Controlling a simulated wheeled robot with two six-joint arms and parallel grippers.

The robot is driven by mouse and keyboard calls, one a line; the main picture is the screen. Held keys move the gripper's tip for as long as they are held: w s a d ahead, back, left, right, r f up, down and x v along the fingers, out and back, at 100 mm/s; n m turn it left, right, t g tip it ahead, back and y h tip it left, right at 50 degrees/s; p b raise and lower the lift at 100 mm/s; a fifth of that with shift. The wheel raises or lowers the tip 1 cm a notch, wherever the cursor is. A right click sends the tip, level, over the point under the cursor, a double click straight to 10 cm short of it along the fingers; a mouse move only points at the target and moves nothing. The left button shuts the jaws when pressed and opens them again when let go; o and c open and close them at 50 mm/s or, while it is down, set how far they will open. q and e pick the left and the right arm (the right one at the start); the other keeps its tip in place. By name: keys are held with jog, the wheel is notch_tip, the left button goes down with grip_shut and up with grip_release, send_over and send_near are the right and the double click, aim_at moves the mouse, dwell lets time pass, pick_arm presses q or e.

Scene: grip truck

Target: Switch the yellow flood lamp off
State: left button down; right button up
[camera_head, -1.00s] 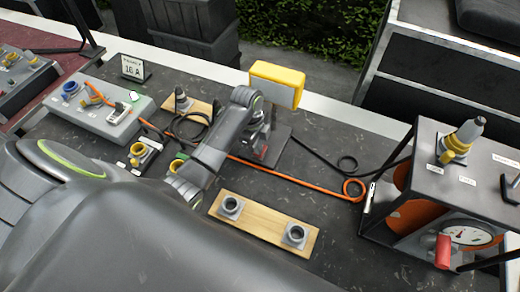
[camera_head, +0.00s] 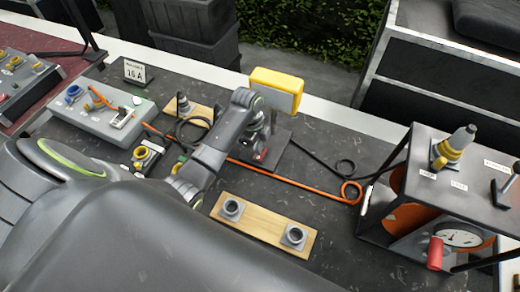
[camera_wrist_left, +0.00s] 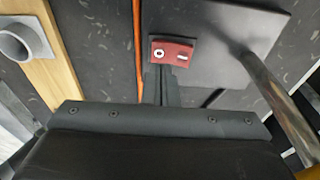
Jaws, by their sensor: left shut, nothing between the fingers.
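The yellow flood lamp (camera_head: 277,88) stands at the back of the dark table on a grey base plate (camera_head: 282,150). Its front panel looks grey, with no clear glow. A red switch (camera_wrist_left: 173,51) sits on the plate in the left wrist view. It has a round white mark at one end and a small light mark at the other. My left gripper (camera_wrist_left: 166,74) is shut and empty, its tips right at the near edge of the switch; contact cannot be told. My right gripper is not in view.
A wooden strip with two grey sockets (camera_head: 264,225) lies in front. An orange cable (camera_head: 300,183) and black cables cross the table.

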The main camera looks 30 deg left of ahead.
aim_at(258, 157)
pick_arm(q)
jog(key=shift+r+p, duration=1.25)
jog(key=shift+r, duration=0.15)
jog(key=shift+r+p, duration=0.45)
jog(key=shift+r, duration=0.4)
jog(key=shift+s+f, duration=0.1)
